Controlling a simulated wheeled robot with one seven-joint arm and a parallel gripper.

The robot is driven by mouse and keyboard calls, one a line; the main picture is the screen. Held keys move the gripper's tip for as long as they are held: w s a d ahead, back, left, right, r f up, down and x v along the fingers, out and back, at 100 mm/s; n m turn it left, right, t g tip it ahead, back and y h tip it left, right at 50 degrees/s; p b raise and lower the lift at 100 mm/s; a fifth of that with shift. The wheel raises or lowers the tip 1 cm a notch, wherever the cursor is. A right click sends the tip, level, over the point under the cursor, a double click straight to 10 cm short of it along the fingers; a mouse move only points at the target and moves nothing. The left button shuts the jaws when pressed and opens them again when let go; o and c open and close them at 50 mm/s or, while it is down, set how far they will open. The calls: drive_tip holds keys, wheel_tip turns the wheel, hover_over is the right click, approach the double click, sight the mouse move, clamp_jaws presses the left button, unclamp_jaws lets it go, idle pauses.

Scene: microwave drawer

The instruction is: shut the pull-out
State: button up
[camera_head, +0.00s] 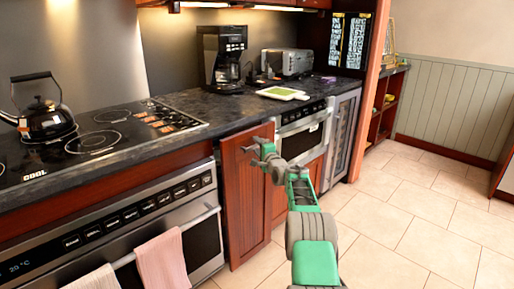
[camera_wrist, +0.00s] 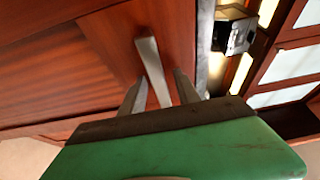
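The wooden pull-out front (camera_head: 243,205) is a tall reddish-brown panel under the counter, between the oven and the steel drawer unit. It seems to stand a little out from the cabinet line, but how far is hard to tell. My gripper (camera_head: 256,150) is at its upper right part. In the wrist view, the metal bar handle (camera_wrist: 152,68) stands on the wood between the two fingers of my gripper (camera_wrist: 159,92). The fingers are apart, with gaps beside the bar, so no firm hold shows. The handle is mostly hidden in the head view.
The oven (camera_head: 125,225) with two towels hanging on its rail is to the left. The steel microwave drawer (camera_head: 303,130) is to the right. The dark counter (camera_head: 190,100) holds a kettle (camera_head: 46,118) and coffee maker (camera_head: 222,60). The tiled floor (camera_head: 410,220) at right is clear.

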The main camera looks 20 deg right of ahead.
drive_tip(key=s, duration=0.7)
drive_tip(key=shift+s+a+p, duration=0.2)
drive_tip(key=shift+s+p, duration=0.2)
drive_tip(key=shift+p, duration=0.05)
drive_tip(key=s+a+r+n+g+y+p, duration=0.1)
drive_tip(key=s+a+r+n+g+p, duration=0.2)
drive_tip(key=s+a+r+n+p, duration=0.5)
drive_tip(key=s+a+r+n+g+y+p, duration=0.1)
drive_tip(key=s+a+r+g+p, duration=0.3)
drive_tip(key=a, duration=0.7)
drive_tip(key=s+a+n+g+p, duration=0.2)
drive_tip(key=s+a+n+p, duration=0.1)
drive_tip(key=s, duration=0.8)
drive_tip(key=s+a+r+n+g+p, duration=0.1)
drive_tip(key=s+a+n+g+p, duration=0.2)
drive_tip(key=s, duration=0.8)
drive_tip(key=s+a+r+n+g+h+p, duration=0.1)
drive_tip(key=s+a+n+g+p, duration=0.1)
drive_tip(key=s, duration=1)
drive_tip(key=shift+a+r+n+g+p, duration=0.25)
drive_tip(key=shift+a+n+g+p, duration=0.15)
drive_tip(key=shift+a+n+p, duration=0.5)
